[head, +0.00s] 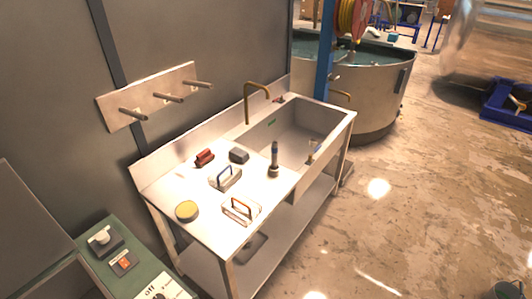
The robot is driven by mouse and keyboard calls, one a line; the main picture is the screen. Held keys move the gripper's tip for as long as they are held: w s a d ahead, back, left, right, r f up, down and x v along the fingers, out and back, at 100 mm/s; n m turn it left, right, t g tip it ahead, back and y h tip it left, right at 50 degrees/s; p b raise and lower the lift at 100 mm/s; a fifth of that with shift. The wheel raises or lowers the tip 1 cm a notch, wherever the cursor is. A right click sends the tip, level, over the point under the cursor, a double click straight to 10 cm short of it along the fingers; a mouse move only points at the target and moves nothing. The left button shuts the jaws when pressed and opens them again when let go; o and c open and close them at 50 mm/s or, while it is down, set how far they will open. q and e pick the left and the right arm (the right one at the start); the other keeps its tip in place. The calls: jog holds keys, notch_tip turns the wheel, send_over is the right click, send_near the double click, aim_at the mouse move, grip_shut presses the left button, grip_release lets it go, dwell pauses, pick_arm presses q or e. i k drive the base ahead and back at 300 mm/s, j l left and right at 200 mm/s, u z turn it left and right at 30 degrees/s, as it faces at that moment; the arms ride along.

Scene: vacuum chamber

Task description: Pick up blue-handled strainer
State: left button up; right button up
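A small metal strainer with a blue handle (226,180) sits on the steel sink table (205,228), left of the basin. Its handle arches up over the basket. A similar strainer with an orange-brown handle (241,211) sits nearer the front edge, apart from it. Neither of my grippers shows in the head view, so nothing is seen touching the strainers.
A yellow-topped round tin (187,211), a red brush-like item (204,158), a dark grey block (239,156) and an upright dark tool (274,160) share the tabletop. The basin (296,132) has a brass tap (248,100). Floor in front is open.

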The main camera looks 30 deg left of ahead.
aim_at(225, 175)
jog(key=i, duration=0.55)
jog(key=i+l, duration=0.15)
jog(key=i, duration=0.4)
